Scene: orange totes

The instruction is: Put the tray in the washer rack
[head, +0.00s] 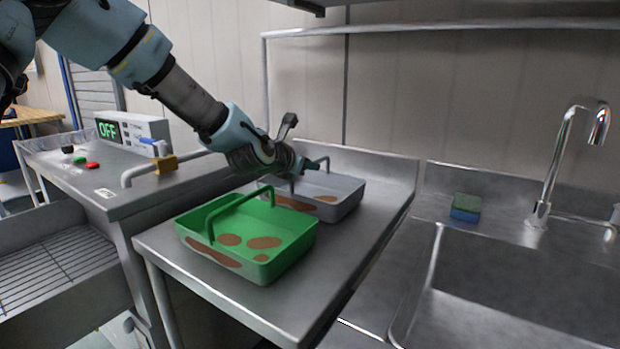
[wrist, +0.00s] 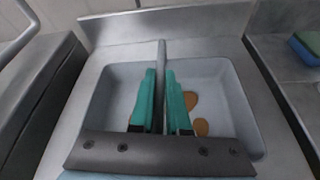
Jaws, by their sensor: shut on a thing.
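Two trays with brown stains stand on the steel counter. The grey tray (head: 345,207) is behind the green tray (head: 283,265), and each has a bar handle across the top. My gripper (head: 308,165) is over the grey tray, shut on its handle. In the wrist view, the teal fingers of my gripper (wrist: 160,80) lie on either side of the handle bar, above the grey tray (wrist: 228,90). The grey tray appears to rest on the counter. The washer rack, a wire grid (head: 55,272), lies in the steel basin at lower left.
A control box (head: 135,132) reading OFF stands on the left steel unit (head: 120,180), with small buttons beside it. A sink (head: 515,285) with a tap (head: 555,165) and a sponge (head: 466,207) is at right. The green tray stands close in front of the grey one.

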